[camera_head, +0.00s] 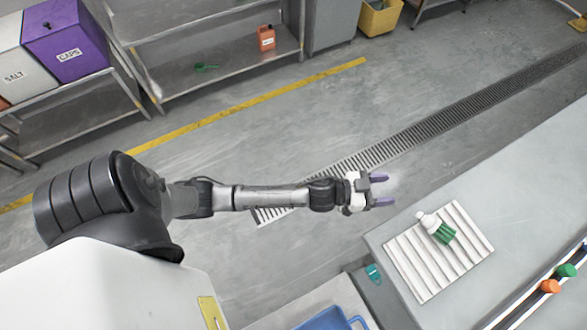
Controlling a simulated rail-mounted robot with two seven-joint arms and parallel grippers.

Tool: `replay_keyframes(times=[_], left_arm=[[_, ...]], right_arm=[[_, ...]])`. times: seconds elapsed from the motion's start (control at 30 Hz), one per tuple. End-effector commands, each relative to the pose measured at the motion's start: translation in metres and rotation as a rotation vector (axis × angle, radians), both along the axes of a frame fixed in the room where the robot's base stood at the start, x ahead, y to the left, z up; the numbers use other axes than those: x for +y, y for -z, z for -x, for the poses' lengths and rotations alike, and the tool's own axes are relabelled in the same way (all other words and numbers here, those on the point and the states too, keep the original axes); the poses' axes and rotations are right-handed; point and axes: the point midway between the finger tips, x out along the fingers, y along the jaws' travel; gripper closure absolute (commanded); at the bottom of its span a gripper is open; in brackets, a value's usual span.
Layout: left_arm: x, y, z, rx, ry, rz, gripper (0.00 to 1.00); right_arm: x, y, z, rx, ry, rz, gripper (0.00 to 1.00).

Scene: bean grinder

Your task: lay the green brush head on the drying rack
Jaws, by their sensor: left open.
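A white ribbed drying rack (462,262) lies on the grey counter at the right. The green brush head (439,230), with a white body and green bristles, lies on the rack near its upper middle. My left gripper (382,189) has purple fingertips spread apart, open and empty. It is to the upper left of the rack, apart from the brush head, and appears over the floor beyond the counter's edge. My right gripper is not in view.
Orange and green caps (550,286) stand by a rail at the counter's right. A blue bin (332,319) is at the bottom. Metal shelves at the back hold a purple box (68,45), an orange jug (266,38) and a small green item (206,67).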

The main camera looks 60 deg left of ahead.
Motion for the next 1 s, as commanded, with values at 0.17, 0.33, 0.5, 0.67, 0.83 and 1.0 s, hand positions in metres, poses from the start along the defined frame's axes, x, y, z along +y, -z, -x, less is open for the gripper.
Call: replay_keyframes(times=[0.17,0.33,0.5,0.67,0.83,1.0], left_arm=[[0.028,0.026,0.056,0.291,-0.287,-0.085,0.42],[0.048,0.052,0.132,0.643,-0.390,-0.213,0.42],[0.055,0.061,0.209,0.944,-0.352,-0.326,0.42],[0.056,0.060,0.260,1.122,-0.276,-0.396,0.42],[0.056,0.057,0.284,1.204,-0.229,-0.430,0.42],[0.056,0.056,0.288,1.218,-0.218,-0.437,0.42]], right_arm=[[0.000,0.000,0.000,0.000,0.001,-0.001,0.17],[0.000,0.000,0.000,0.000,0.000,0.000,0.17],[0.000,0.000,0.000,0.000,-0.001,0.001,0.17],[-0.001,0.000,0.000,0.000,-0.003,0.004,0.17],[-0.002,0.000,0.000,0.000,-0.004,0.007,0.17],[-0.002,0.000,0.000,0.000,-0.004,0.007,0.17]])
